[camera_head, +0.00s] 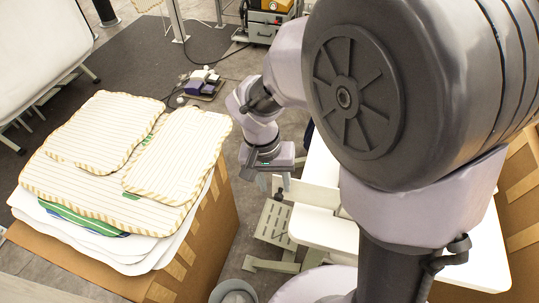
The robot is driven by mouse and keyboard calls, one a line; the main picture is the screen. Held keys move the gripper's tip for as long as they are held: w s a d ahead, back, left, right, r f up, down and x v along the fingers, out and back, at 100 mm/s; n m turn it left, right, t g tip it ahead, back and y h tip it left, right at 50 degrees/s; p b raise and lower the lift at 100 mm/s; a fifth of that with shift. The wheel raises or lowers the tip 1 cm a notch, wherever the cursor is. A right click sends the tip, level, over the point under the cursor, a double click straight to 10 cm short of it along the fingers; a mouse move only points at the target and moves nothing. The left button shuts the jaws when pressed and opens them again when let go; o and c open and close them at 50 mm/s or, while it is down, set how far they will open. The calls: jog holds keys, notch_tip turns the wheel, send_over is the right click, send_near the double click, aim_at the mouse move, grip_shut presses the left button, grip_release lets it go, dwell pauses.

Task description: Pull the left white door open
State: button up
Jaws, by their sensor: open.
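My gripper (275,184) points down near the middle of the view, at the end of my arm, with its fingers apart. A white panel (312,193) is just right of the fingertips. A small dark part, perhaps a knob, shows by the fingers; I cannot tell whether they touch it. More white surfaces (325,231) lie below and to the right, largely hidden behind my arm. I cannot tell which of these is the left white door, and no open door is clearly visible.
A cardboard box (207,238) with striped pillows (105,130) stacked on it stands at the left. A grey metal frame (272,222) is on the floor under the gripper. A grey bin (233,291) is at the bottom. Another cardboard box (521,190) is at the right edge.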

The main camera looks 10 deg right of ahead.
notch_tip(320, 180, up, 12)
jog(key=a+p, duration=0.1)
jog(key=p, duration=0.2)
jog(key=shift+w+a+f, duration=0.15)
jog(key=shift+w+a, duration=0.1)
jog(key=shift+a, duration=0.1)
